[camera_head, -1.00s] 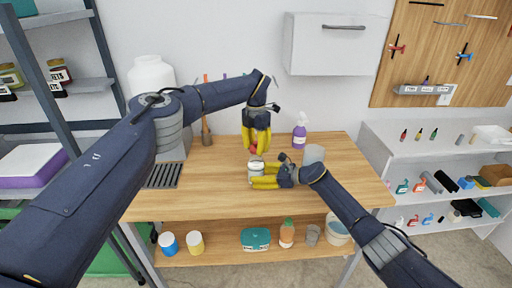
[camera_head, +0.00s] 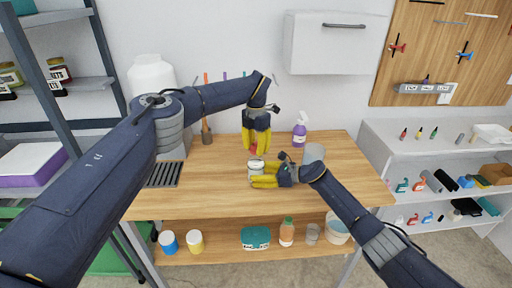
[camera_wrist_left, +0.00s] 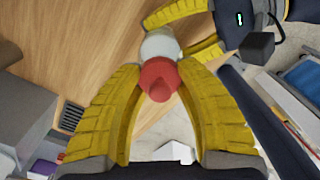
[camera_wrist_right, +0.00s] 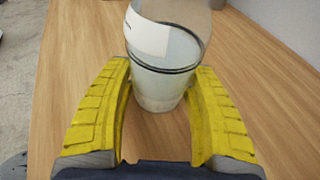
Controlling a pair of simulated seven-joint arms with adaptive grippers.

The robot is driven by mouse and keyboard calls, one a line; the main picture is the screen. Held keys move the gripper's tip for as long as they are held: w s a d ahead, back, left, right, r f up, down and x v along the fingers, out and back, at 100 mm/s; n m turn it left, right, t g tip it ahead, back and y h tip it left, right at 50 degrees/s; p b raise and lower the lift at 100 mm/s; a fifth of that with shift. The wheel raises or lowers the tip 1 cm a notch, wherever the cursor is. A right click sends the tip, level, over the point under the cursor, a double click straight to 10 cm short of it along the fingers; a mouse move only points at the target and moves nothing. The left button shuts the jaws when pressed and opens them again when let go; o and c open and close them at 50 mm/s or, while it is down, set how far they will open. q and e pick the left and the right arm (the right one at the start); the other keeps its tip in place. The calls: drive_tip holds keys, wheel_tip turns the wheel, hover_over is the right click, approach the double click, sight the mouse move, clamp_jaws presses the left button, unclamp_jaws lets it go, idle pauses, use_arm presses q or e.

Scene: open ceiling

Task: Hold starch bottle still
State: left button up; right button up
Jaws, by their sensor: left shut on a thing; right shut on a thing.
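The starch bottle (camera_head: 257,164) is a pale, clear-walled jar on the front part of the wooden table. In the right wrist view the bottle (camera_wrist_right: 166,58) shows whitish contents and a white label. My right gripper (camera_head: 257,177) lies low and is shut around its sides. My left gripper (camera_head: 256,149) points down above the bottle, shut on a red pointed cap (camera_wrist_left: 158,78). In the left wrist view the bottle's pale top (camera_wrist_left: 160,44) shows just beyond the cap. I cannot tell whether cap and bottle touch.
A purple spray bottle (camera_head: 299,130) and a grey cylinder (camera_head: 314,153) stand to the right on the table (camera_head: 205,190). A white container (camera_head: 153,76) stands at the back left. The table's front left is clear. A lower shelf holds several containers.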

use_arm(q)
drive_tip(key=shift+f, duration=0.3)
idle(0.4)
drive_tip(key=o, duration=1.4)
drive_tip(key=shift+r, duration=0.1)
drive_tip(key=shift+r, duration=2.9)
use_arm(e)
drive_tip(key=o, duration=0.9)
drive_tip(key=shift+d, duration=0.1)
